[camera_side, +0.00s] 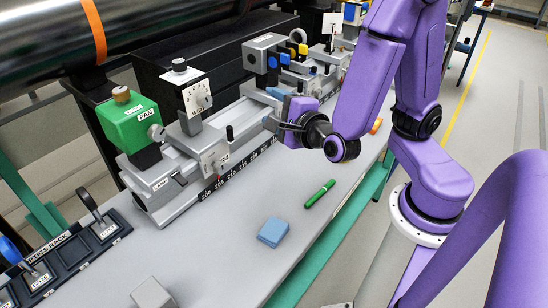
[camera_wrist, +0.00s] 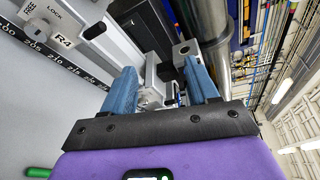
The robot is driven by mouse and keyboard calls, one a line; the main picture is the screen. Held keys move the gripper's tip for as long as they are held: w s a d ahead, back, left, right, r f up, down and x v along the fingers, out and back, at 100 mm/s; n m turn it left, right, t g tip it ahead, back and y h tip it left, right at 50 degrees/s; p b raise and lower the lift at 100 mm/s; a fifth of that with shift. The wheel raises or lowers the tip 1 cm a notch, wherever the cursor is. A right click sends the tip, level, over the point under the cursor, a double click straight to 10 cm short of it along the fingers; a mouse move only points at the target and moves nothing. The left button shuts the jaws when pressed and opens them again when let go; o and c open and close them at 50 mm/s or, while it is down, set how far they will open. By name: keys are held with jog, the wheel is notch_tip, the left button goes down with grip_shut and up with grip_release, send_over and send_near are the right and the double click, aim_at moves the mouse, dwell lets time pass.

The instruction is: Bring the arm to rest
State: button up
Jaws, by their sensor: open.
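My purple arm reaches in from the right in the side view, with its wrist low over the bench beside the grey rail. My gripper (camera_side: 271,122) points left toward the rail. In the wrist view its two blue fingers (camera_wrist: 162,85) stand well apart, with nothing held between them. Behind the fingers are grey rail parts and a dark upright block. Whether a fingertip touches the rail parts cannot be told; the wrist partly hides them in the side view.
The rail (camera_side: 190,190) carries a green box (camera_side: 128,122) and several mounts. A green marker (camera_side: 319,194), a blue block (camera_side: 273,232) and a grey block (camera_side: 152,293) lie on the bench. A rack (camera_side: 72,262) stands at lower left. An orange item (camera_side: 376,126) lies beyond my wrist.

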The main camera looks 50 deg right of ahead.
jog(key=s+d+f+m+g+h, duration=0.15)
jog(key=s+d+m+g, duration=0.3)
jog(key=m, duration=0.55)
jog(key=s+d+f+m+g+h, duration=0.1)
jog(key=s+d+f+m+g, duration=0.15)
jog(key=s+m+g, duration=0.45)
jog(key=s+a+m+g+y, duration=0.4)
jog(key=s+a+m+y, duration=0.3)
jog(key=m, duration=1)
jog(key=shift+s+r+m+y, duration=0.3)
jog(key=shift+r+m+y, duration=0.05)
jog(key=shift+m+y, duration=0.1)
